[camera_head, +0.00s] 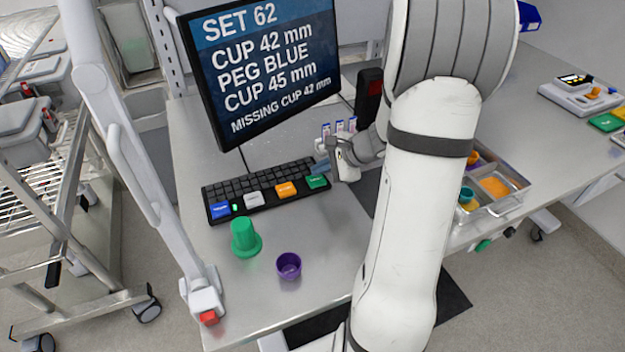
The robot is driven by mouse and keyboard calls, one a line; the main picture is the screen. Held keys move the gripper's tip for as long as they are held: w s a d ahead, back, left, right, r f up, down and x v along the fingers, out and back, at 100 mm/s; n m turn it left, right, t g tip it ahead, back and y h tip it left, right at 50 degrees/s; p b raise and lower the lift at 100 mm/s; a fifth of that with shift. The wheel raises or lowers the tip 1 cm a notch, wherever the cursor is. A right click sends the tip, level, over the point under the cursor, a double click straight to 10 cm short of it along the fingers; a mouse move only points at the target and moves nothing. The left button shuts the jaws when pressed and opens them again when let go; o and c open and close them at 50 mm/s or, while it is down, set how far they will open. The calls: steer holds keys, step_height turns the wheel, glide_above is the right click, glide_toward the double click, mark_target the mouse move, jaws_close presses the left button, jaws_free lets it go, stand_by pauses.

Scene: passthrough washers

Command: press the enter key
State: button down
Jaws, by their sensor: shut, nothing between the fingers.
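A black keyboard (250,190) lies on the steel table below the monitor. Along its front edge are large coloured keys: a blue key (220,210), a pale grey key (254,199), an orange key (286,190) and a green key (317,181) at the right end. Their labels are too small to read, so I cannot tell which is enter. My gripper (333,172) is shut and empty, close to the right end of the keyboard, just right of the green key. I cannot tell its height above the table or whether it touches anything.
The monitor (262,62) reads "SET 62" and "MISSING CUP 42 mm". Small blue-and-white items (338,126) stand behind my gripper. A divided tray (515,200) is at right.

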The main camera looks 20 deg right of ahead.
mark_target(321, 180)
stand_by(0.4)
steer(key=shift+f+b, duration=0.45)
steer(key=shift+b, duration=0.2)
steer(key=shift+f+b, duration=0.45)
steer(key=shift+b, duration=0.05)
stand_by(0.4)
steer(key=shift+r, duration=0.1)
steer(key=shift+r+p, duration=0.55)
steer(key=shift+r, duration=0.25)
steer(key=shift+r, duration=0.15)
step_height(321, 180, up, 5)
steer(key=p, duration=0.3)
steer(key=shift+p, duration=0.3)
stand_by(0.6)
